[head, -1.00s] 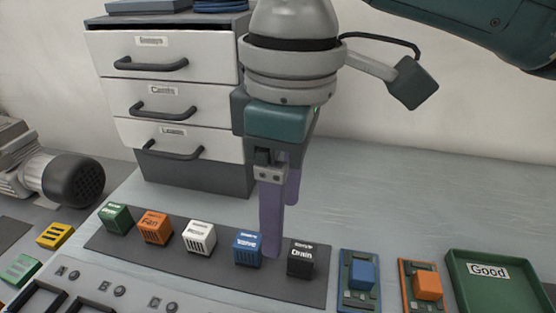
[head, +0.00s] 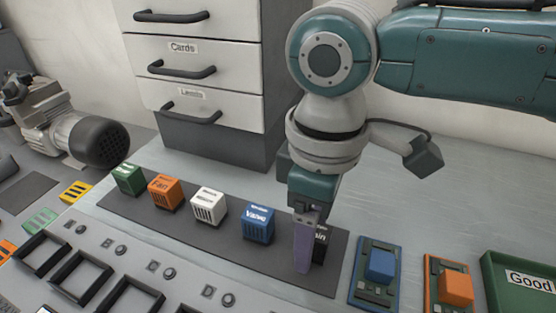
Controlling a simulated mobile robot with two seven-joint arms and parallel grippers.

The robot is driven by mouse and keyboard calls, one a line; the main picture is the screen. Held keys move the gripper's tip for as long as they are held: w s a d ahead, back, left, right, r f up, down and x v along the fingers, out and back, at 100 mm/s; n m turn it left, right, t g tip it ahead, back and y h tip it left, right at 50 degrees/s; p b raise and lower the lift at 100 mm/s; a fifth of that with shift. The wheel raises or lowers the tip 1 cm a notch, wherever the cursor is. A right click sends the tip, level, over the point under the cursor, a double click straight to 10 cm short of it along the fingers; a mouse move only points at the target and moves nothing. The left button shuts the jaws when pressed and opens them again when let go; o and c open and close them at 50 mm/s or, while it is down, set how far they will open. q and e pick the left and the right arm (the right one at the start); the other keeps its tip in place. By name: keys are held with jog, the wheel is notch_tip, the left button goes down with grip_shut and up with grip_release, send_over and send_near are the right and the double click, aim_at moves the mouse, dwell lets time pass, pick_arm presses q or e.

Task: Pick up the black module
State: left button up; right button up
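The black module (head: 320,246), with white lettering ending in "in", stands at the right end of the dark grey mat (head: 274,270). My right gripper (head: 306,262) points down at it. One purple finger covers the module's left part, and the other finger is hidden. I cannot tell whether the fingers touch the module or are closed on it. My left gripper is out of view.
Blue (head: 257,222), white (head: 209,205), orange (head: 165,190) and green (head: 129,179) modules stand in a row to the left. Two circuit boards with a blue block (head: 381,264) and an orange block (head: 456,288), and a green "Good" tray (head: 497,290), are on the right. Drawers (head: 195,80) stand behind.

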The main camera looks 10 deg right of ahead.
grip_shut()
dwell(0.6)
